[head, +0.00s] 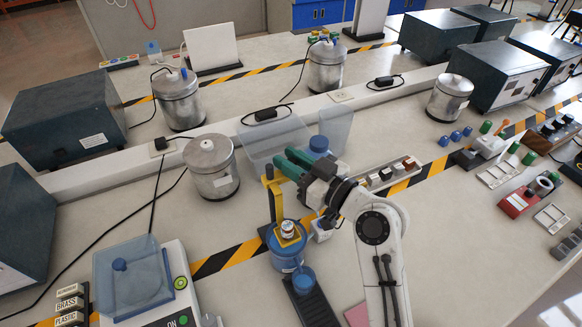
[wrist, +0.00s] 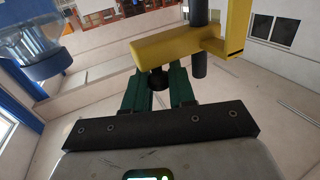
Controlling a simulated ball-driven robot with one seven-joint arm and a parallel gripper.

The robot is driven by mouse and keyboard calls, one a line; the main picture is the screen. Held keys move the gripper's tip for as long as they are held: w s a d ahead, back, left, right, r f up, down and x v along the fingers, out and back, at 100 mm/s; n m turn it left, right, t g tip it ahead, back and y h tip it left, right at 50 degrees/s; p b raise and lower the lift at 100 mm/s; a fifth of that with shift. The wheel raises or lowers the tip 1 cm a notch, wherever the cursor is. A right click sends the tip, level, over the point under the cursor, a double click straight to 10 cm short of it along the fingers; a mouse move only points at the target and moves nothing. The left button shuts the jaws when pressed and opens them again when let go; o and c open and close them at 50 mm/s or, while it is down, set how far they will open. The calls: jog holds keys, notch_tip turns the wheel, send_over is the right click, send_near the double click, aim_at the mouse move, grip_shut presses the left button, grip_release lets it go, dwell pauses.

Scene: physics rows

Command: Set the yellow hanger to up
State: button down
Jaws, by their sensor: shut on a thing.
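The yellow hanger (head: 274,203) stands upright beside a blue-rimmed water vessel (head: 287,262), with its short arm at the top. In the wrist view the yellow arm (wrist: 165,48) crosses above my fingers and joins a dark vertical post (wrist: 200,62). My gripper (head: 285,162) is at the top of the hanger. In the wrist view its green fingers (wrist: 159,84) are on either side of a small black knob under the yellow arm, shut on it. Lower down, a yellow holder (head: 288,240) with a small metal weight (head: 288,228) sits at the vessel's mouth.
A small blue cup (head: 304,281) stands on a dark strip in front of the vessel. Clear bins (head: 272,140) and a metal canister (head: 211,166) stand behind. A scale (head: 140,285) is at the left.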

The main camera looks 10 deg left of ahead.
jog(key=shift+r, duration=0.4)
jog(key=c, duration=1.1)
grip_release()
jog(key=shift+c, duration=0.2)
jog(key=shift+o, duration=0.5)
jog(key=shift+f, duration=0.1)
jog(key=shift+d, duration=0.1)
jog(key=shift+s+d+f, duration=0.15)
jog(key=shift+s+d, duration=0.05)
jog(key=b+v, duration=0.3)
jog(key=v, duration=0.7)
